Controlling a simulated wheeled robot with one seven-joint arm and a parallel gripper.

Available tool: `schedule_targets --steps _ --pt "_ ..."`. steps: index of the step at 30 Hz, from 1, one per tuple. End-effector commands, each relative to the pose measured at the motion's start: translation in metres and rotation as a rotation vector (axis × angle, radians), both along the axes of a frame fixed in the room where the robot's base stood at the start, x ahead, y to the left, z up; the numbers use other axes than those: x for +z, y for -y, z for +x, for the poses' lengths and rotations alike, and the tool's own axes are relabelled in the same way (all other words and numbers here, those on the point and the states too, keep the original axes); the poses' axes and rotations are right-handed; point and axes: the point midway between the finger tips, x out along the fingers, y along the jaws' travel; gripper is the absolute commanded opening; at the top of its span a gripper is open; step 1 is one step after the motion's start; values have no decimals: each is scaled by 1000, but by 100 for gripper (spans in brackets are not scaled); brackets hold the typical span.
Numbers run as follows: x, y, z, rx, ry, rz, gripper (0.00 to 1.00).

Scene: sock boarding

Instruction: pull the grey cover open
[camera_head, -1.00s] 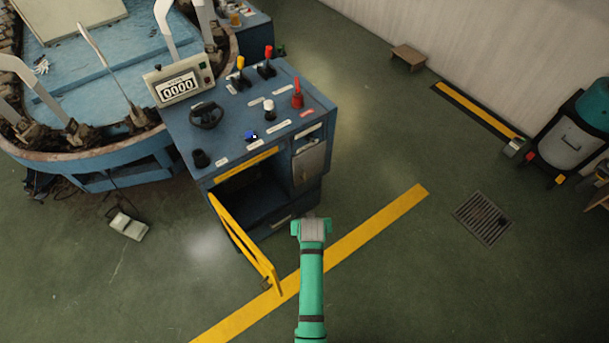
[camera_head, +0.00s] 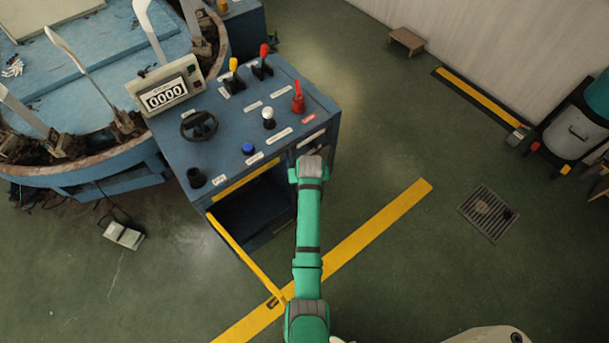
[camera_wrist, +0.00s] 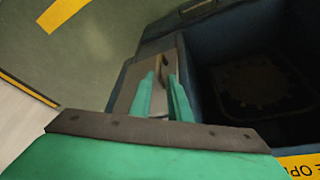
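The grey cover (camera_wrist: 127,88) is a small flat panel on the front of the blue control cabinet (camera_head: 225,130). A bar handle (camera_wrist: 163,66) stands on it in the wrist view. The cover looks closed. My gripper (camera_wrist: 161,78) is open, its two green fingers pointing at the cover with the handle between or just beyond their tips. I cannot tell whether they touch it. In the head view, my wrist and arm hide most of the cover, and the fingertips are not visible.
Levers, knobs and a black handwheel (camera_head: 199,126) stand on the cabinet top. The floor to the right is clear around a drain grate (camera_head: 488,212).

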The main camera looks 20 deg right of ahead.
Motion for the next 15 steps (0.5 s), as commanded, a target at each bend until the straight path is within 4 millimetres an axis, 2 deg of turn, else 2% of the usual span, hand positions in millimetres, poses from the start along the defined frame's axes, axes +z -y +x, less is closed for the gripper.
schedule_targets --steps 5,15 --pt "-15 6 4 -6 -3 1 17" --pt "-66 11 26 -6 -2 1 17"
